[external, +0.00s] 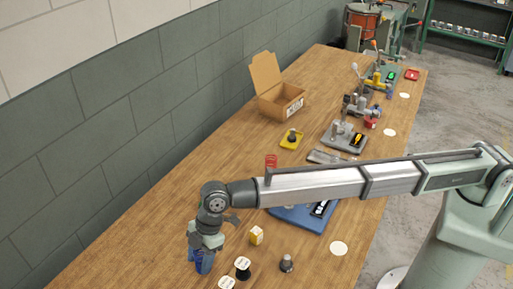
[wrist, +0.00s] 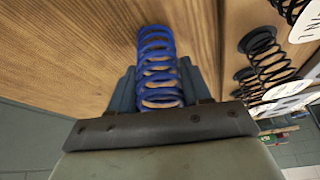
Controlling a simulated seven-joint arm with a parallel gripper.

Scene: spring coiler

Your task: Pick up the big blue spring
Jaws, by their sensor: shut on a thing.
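The big blue spring (wrist: 158,62) is a coil that sits between the fingers of my gripper (wrist: 162,82) in the wrist view. The fingers close on its sides, and its lower end in the picture is partly hidden by the gripper body. In the external view my gripper (external: 204,254) points down at the near left part of the table, with blue showing at its fingers. I cannot tell whether the spring touches the table.
Black springs with white labels (wrist: 262,52) stand beside my gripper, also seen as a black spool-like item (external: 243,268) in the external view. A cardboard box (external: 279,99) stands farther back.

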